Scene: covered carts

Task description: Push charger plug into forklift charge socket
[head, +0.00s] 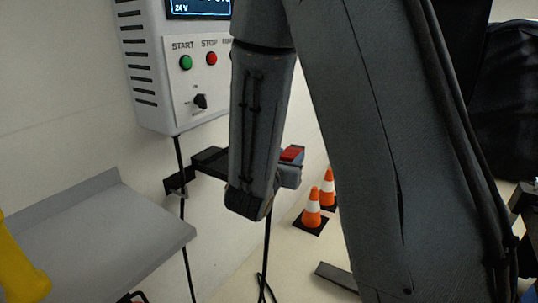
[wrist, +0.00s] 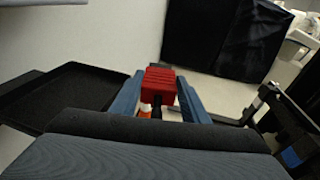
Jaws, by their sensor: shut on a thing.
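The red charger plug (wrist: 160,84) sits between the two blue-grey fingers of my gripper (wrist: 160,92) in the wrist view. The fingers press on its sides. In the head view the plug (head: 292,153) shows as a small red block at the end of my gripper (head: 290,168), partly hidden behind my arm. A black cable (head: 266,245) hangs below it. I cannot make out the forklift charge socket in either view. A dark frame with a blue part (wrist: 290,130) stands at the right of the wrist view; I cannot tell whether it is the forklift.
A white charger box (head: 160,75) with green and red buttons hangs on the wall, with a black bracket (head: 208,160) below. A grey shelf (head: 100,225) is at left. Traffic cones (head: 312,210) stand on the floor. Black covered shapes (wrist: 225,40) stand at the back.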

